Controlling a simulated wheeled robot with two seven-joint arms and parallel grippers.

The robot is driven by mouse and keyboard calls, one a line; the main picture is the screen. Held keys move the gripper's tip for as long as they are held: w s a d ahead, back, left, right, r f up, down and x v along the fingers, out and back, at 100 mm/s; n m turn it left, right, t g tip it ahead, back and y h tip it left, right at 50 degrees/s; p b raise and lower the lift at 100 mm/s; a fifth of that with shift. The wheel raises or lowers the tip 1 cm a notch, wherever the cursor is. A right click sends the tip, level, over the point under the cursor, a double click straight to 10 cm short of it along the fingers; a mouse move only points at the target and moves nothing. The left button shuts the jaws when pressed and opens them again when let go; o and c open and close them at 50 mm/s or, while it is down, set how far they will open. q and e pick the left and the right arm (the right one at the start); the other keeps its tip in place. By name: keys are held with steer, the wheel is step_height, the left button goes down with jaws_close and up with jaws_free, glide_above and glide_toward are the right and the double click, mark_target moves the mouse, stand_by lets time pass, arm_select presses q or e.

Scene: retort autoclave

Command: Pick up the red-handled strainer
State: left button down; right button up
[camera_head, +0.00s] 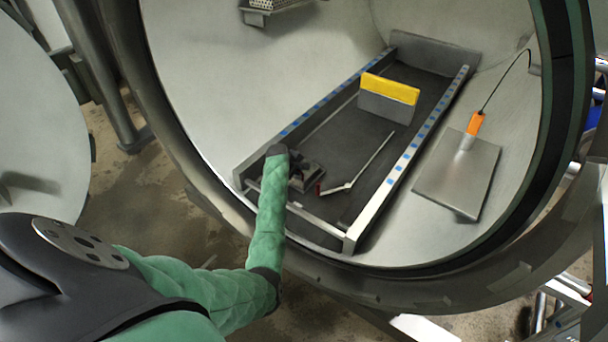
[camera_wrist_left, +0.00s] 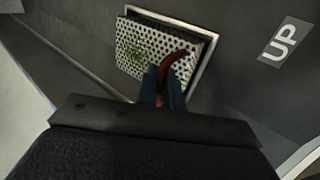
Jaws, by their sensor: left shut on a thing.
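The red-handled strainer is a square perforated metal plate (camera_wrist_left: 140,48) with a curved red handle (camera_wrist_left: 180,68). In the left wrist view my left gripper (camera_wrist_left: 164,88) is shut on the handle, with the plate just beyond the fingertips. A light metal frame (camera_wrist_left: 207,60) with a dark inside shows around and behind the plate; I cannot tell whether the plate is clear of it. In the head view my left gripper (camera_head: 299,180) is low at the near left end of the railed floor and hides most of the strainer. My right gripper is not in view.
Two side rails with blue squares (camera_head: 402,165) border the dark floor (camera_head: 345,130) inside the round vessel. A yellow and grey block (camera_head: 388,96) stands farther back. A thin bent metal rod (camera_head: 365,168) lies near my gripper. An orange-handled plate (camera_head: 456,175) with a cord rests at right.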

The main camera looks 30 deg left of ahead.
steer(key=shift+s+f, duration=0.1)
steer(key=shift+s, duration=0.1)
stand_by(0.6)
arm_select(q)
steer(key=shift+r, duration=0.3)
step_height(320, 180, up, 9)
steer(key=shift+r, duration=0.2)
steer(key=shift+p, duration=0.3)
steer(key=shift+r+p, duration=1.75)
steer(key=shift+p, duration=0.6)
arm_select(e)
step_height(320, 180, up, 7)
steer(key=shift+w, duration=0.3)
